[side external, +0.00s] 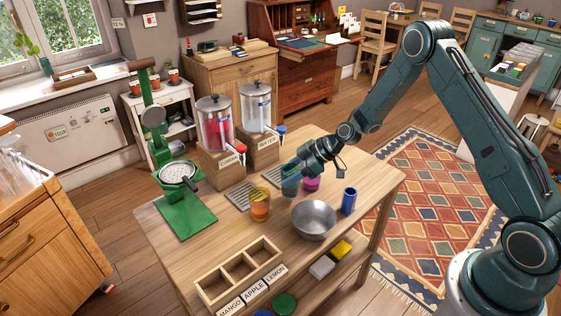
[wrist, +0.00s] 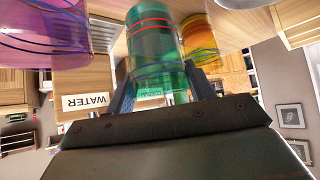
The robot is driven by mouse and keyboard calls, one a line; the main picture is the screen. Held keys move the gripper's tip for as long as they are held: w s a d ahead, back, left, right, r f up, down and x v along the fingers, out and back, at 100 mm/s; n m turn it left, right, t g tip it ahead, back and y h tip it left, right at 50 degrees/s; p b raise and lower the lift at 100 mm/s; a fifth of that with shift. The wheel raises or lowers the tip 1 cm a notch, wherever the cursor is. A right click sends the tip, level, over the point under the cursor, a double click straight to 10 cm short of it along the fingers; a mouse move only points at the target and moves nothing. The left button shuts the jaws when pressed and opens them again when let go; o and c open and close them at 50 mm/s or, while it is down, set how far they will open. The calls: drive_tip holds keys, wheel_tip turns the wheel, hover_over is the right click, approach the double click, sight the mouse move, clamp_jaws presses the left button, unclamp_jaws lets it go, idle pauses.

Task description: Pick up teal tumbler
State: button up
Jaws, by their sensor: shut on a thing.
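The teal tumbler (wrist: 154,50) is in the middle of the wrist view, see-through, with red lines around it. My gripper (wrist: 160,88) is shut on it, one finger on each side. In the side view the tumbler (side external: 290,187) is at my gripper (side external: 292,172), above the table near the drip mats, partly hidden by the gripper. I cannot tell whether it touches the table. A purple tumbler (side external: 312,183) stands just right of it, and an amber tumbler (side external: 260,205) stands to its left and nearer the front.
A metal bowl (side external: 314,221) and a blue tumbler (side external: 349,201) stand to the right. Two drink dispensers, one labelled WATER (side external: 256,108) and a red one (side external: 214,128), stand behind. A wooden divided box (side external: 238,272) is at the front; table space left of it is clear.

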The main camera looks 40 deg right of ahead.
wheel_tip(320, 180, up, 17)
idle(0.4)
drive_tip(key=shift+f, duration=0.1)
drive_tip(key=shift+f, duration=0.1)
idle(0.4)
drive_tip(key=s+f, duration=1.1)
drive_tip(key=s, duration=0.1)
drive_tip(key=shift+s, duration=0.25)
drive_tip(key=shift+h, duration=0.4)
